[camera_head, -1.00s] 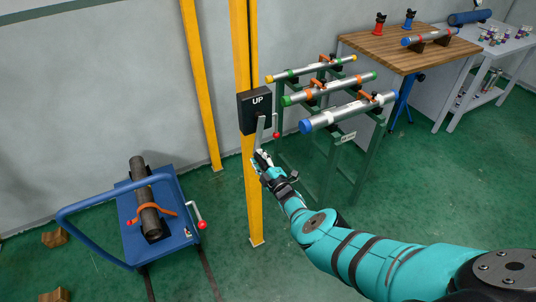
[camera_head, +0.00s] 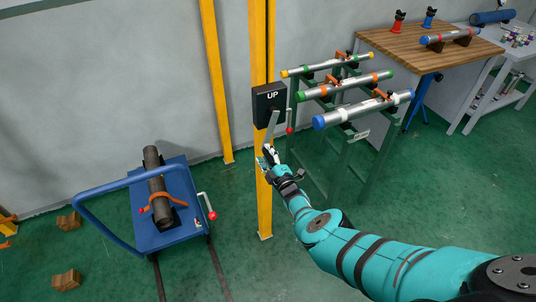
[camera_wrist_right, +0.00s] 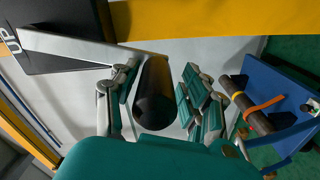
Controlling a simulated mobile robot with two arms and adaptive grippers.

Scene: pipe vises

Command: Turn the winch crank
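The winch is a black box (camera_head: 269,102) marked "UP" on a yellow post. Its grey crank arm (camera_head: 273,127) hangs down, tilted slightly left, to my right gripper (camera_head: 268,157). In the right wrist view the grey crank arm (camera_wrist_right: 75,48) comes in from the left and ends at a dark cylindrical handle (camera_wrist_right: 155,95). The handle lies between the two spread fingers of my right gripper (camera_wrist_right: 162,92), close to the left finger and with a clear gap to the right one. My left gripper is not in view.
A lever with a red knob (camera_head: 289,130) hangs just right of the winch box. A green rack (camera_head: 376,150) with several clamped pipes stands to the right. A blue cart (camera_head: 145,232) with a dark pipe (camera_head: 159,190) stands at left. Green floor is clear between cart and post.

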